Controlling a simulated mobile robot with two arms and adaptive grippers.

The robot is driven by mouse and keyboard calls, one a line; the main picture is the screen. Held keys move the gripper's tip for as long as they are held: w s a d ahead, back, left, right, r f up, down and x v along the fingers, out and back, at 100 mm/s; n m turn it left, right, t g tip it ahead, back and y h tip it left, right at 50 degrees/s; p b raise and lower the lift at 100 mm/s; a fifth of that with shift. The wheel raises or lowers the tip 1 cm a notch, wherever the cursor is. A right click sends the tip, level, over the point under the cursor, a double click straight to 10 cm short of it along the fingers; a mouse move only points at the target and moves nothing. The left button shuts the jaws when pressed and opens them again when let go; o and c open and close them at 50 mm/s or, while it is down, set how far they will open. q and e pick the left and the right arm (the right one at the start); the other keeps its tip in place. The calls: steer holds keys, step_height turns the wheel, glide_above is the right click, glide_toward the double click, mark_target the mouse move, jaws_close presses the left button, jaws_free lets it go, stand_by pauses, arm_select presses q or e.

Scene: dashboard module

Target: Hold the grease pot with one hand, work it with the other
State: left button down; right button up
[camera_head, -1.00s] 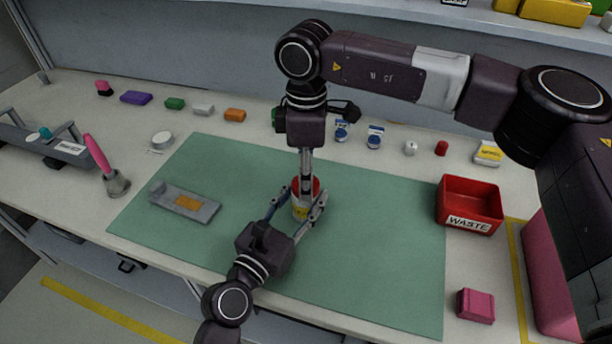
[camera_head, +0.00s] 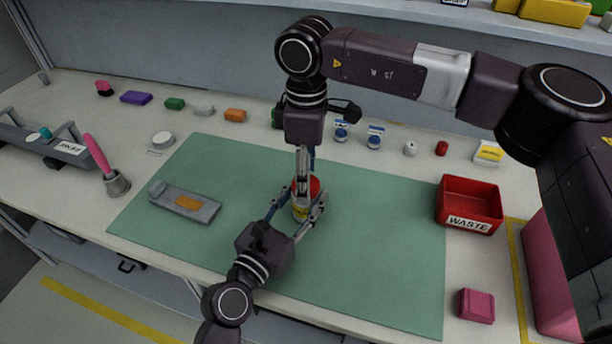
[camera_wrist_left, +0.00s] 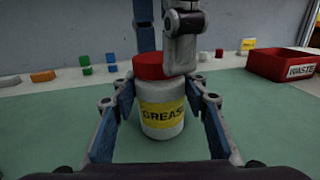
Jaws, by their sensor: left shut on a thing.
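The grease pot (camera_head: 299,211) is a white jar with a yellow label and a red lid (camera_wrist_left: 163,66). It stands upright on the green mat (camera_head: 375,250). My left gripper (camera_head: 297,203) is shut around the pot's body from the front; in the left wrist view its fingers (camera_wrist_left: 160,112) lie on both sides of the jar. My right gripper (camera_head: 306,183) points straight down at the lid from above. One grey finger overlaps the lid's near right side and a blue one is behind it. Whether they press on the lid is hard to tell.
A grey tray with an orange patch (camera_head: 207,213) lies on the mat's left. A red waste bin (camera_head: 469,220) stands at the right, a pink block (camera_head: 476,306) in front of it. A pink-handled brush (camera_head: 98,155) stands at the left. The mat's right half is clear.

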step_height(320, 180, up, 4)
steer(key=shift+r, duration=0.1)
steer(key=shift+c, duration=0.4)
